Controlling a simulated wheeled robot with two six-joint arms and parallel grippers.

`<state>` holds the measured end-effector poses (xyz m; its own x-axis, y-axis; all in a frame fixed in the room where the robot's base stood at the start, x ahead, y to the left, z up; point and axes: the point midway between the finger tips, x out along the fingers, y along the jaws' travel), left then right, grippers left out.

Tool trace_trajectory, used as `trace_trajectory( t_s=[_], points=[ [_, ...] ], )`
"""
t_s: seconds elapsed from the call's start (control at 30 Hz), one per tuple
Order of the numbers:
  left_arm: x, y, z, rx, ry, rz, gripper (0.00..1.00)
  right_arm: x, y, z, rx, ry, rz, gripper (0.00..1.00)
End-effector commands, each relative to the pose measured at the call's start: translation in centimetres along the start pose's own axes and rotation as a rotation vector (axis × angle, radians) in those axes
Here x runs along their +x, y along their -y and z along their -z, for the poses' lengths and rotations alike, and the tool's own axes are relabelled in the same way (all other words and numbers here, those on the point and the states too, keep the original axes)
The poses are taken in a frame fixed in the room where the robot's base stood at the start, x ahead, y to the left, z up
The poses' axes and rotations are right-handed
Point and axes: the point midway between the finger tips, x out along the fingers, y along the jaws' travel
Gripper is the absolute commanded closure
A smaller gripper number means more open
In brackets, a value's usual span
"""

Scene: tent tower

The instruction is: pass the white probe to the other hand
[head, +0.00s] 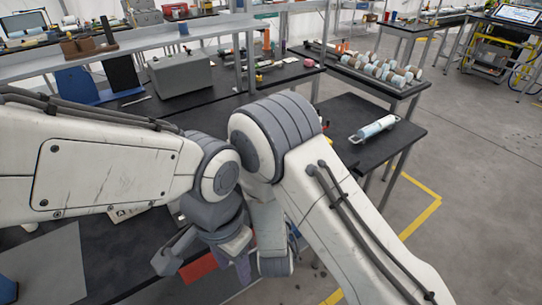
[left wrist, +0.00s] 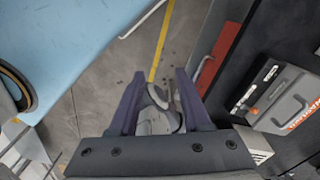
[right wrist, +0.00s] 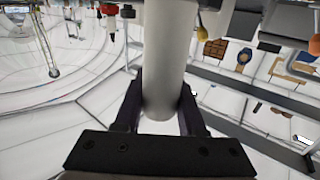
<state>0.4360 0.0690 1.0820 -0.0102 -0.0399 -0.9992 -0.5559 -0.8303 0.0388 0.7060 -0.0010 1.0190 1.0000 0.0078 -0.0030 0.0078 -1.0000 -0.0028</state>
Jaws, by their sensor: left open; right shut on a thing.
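The white probe (right wrist: 165,55) shows in the right wrist view as a thick, pale grey-white cylinder standing between my right fingers. My right gripper (right wrist: 163,105) is shut on it. In the head view my right gripper and the probe are hidden or cannot be told apart from my arm links. My left gripper (head: 207,266) is open and points down near the front edge of the bench. In the left wrist view its two fingers (left wrist: 160,76) stand apart with nothing gripped. Rounded grey-white parts lie beyond them; I cannot tell what they are.
A dark bench (head: 130,262) lies under my left arm. A grey box with a handle (left wrist: 292,100) sits beside the left gripper. A red piece (head: 197,268) is at the bench edge. A side table (head: 350,110) holds a pale cylinder with handles (head: 375,128).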

Motion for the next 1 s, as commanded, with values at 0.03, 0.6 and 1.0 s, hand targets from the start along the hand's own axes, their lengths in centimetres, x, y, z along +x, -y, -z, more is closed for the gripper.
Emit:
trace_trajectory(
  t_s=[0.03, 0.6, 1.0],
  points=[
    [-0.2, 1.4, 0.0, -0.030, 0.018, 0.015, 0.52, 0.0, 0.0, 0.0, 0.000, -0.001, 0.000, 1.00],
    [-5.9, 11.0, 11.1, -1.132, 0.061, 0.053, 0.52, 0.0, 0.0, 0.0, -0.001, -0.001, 0.001, 1.00],
    [-7.4, 9.1, 21.4, -1.845, 0.039, -0.054, 0.52, 0.0, 0.0, 0.0, -0.001, -0.001, 0.001, 1.00]
  ],
)
